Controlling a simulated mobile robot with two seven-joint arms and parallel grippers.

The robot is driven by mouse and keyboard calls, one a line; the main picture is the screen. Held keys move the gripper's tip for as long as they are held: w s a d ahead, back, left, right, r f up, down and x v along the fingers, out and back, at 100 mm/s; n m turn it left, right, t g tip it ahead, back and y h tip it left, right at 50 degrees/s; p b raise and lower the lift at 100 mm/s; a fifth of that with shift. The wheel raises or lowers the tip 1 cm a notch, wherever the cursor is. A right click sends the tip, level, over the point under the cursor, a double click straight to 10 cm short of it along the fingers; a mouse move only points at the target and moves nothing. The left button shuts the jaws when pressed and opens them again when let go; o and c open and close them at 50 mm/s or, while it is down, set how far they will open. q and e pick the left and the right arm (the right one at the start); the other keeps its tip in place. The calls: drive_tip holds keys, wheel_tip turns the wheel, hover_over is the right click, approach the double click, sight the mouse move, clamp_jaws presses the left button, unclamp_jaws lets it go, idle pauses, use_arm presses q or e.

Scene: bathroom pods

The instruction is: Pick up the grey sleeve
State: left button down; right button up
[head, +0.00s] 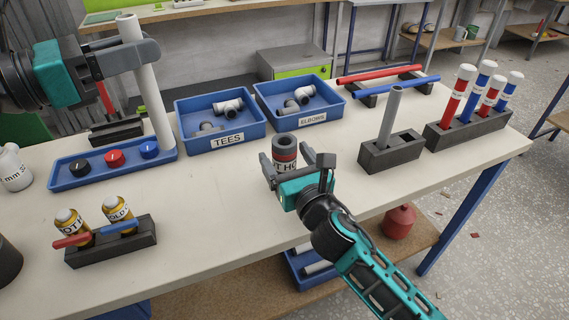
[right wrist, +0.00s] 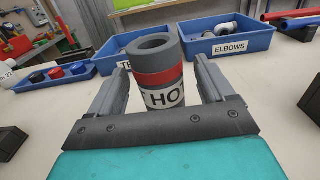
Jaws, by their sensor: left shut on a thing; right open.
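The grey sleeve (head: 285,146) stands upright on the table, with a red band and a white label reading HOT. It also shows in the right wrist view (right wrist: 156,66), with an open hole in its top. My right gripper (head: 297,167) is open and low in front of the sleeve. In the right wrist view its fingers lie to either side of the sleeve, with a visible gap on each side. My left gripper (head: 148,50) is shut on a white pipe (head: 154,95), held upright above the blue tray at the left.
Blue bins labelled TEES (head: 228,139) and ELBOWS (head: 311,118) stand behind the sleeve. A dark block (head: 391,152) holding a grey tube stands to the right. The blue tray (head: 90,176) holds black, red and blue caps.

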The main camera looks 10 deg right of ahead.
drive_tip(key=shift+x, duration=1.5)
drive_tip(key=shift+f, duration=0.1)
drive_tip(key=c, duration=1.1)
wheel_tip(320, 180, up, 10)
drive_tip(key=shift+r, duration=0.1)
drive_tip(key=shift+f, duration=4.9)
drive_tip(key=shift+f, duration=0.25)
